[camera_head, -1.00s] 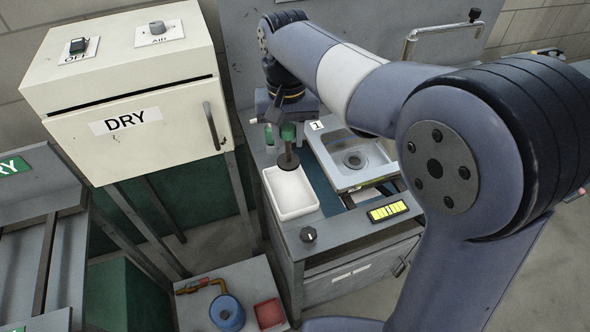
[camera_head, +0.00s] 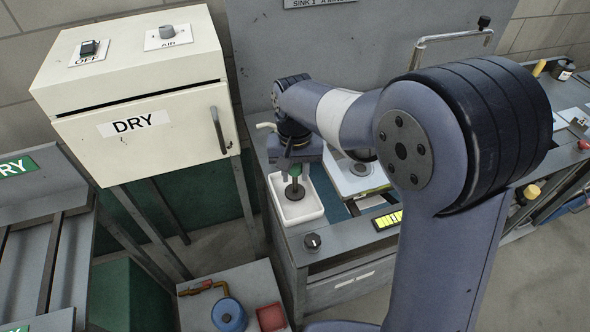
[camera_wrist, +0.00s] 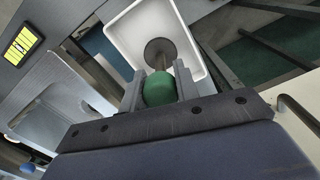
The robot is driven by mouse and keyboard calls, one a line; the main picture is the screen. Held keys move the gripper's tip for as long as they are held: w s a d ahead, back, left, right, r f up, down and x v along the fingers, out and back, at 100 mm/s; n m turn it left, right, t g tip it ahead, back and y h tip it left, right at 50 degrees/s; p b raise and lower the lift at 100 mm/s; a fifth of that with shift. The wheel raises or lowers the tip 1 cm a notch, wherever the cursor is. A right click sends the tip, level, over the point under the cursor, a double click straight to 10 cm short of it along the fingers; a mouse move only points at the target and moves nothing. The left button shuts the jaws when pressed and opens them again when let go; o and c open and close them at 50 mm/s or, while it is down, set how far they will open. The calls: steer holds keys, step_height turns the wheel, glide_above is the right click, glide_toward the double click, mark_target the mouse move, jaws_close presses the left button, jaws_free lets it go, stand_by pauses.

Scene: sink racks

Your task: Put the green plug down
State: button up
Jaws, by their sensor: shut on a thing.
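The green plug (camera_wrist: 159,88) is between the two fingers of my gripper (camera_wrist: 158,90), which is shut on its green top. Its dark round disc (camera_wrist: 160,53) points away from the gripper, over the white tray (camera_wrist: 197,57). In the head view my gripper (camera_head: 294,172) points down, and the plug's dark disc (camera_head: 294,191) hangs below it, over the white tray (camera_head: 318,211). I cannot tell whether the disc touches the tray floor. My gripper and arm hide part of the tray's back.
The sink basin (camera_head: 352,178) is right of the tray, partly behind my arm. A yellow display (camera_head: 388,220) and a dark knob (camera_head: 312,241) are at the front of the counter. A cream DRY cabinet (camera_head: 170,150) stands at left. A tap pipe (camera_head: 450,38) is at the back.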

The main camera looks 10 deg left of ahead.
steer(key=shift+f, duration=0.2)
steer(key=o, duration=1)
steer(key=shift+c, duration=0.2)
steer(key=shift+r, duration=0.1)
step_height(320, 180, up, 12)
steer(key=shift+r, duration=0.15)
steer(key=shift+o, duration=0.6)
